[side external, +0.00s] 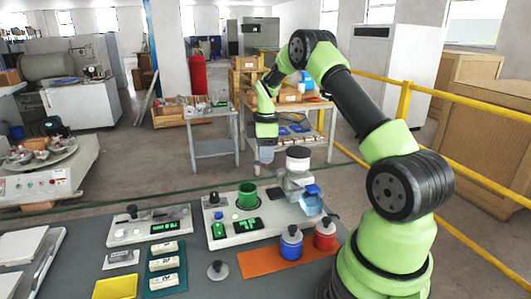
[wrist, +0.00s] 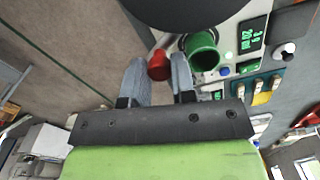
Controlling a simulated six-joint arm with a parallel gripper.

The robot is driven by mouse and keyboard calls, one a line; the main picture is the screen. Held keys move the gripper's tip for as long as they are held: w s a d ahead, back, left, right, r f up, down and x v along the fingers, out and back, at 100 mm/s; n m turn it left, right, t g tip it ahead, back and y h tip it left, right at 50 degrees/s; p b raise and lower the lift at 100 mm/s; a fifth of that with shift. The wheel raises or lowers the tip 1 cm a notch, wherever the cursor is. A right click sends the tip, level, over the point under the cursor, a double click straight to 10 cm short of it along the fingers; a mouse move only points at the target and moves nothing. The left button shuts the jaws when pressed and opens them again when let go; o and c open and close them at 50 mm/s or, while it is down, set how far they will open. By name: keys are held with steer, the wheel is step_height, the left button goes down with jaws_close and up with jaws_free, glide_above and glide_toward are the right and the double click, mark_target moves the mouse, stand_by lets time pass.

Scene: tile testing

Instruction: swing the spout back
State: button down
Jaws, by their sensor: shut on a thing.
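My gripper (side external: 266,156) points down, just left of the white-and-dark hopper (side external: 298,158) of the bench tester. In the wrist view, its two grey fingers (wrist: 159,64) stand on either side of a red cylindrical piece (wrist: 159,66), which seems to be the spout's handle. The red piece is hidden in the side view, and the spout itself is not clearly seen. A green cup (side external: 247,194) stands on the tester's pale base (side external: 268,232), below and left of the gripper; it also shows in the wrist view (wrist: 203,50), right of the fingers. A large dark round part fills the top there.
A clear container with a blue top (side external: 312,204) is at the base's right. A control box (side external: 148,227), teal tray (side external: 165,279) and yellow tray (side external: 115,288) lie to the left.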

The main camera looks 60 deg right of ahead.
steer(key=shift+s+d+m, duration=0.25)
steer(key=shift+d+m, duration=0.2)
steer(key=shift+m, duration=0.6)
steer(key=shift+s+d+m, duration=0.25)
steer(key=shift+d+m, duration=0.15)
steer(key=shift+m, duration=0.7)
steer(key=shift+s+d+m, duration=0.25)
steer(key=shift+d+m, duration=0.2)
steer(key=shift+m, duration=0.6)
steer(key=c, duration=0.9)
jaws_free()
steer(key=shift+r, duration=0.15)
step_height(320, 180, up, 10)
steer(key=shift+f, duration=0.15)
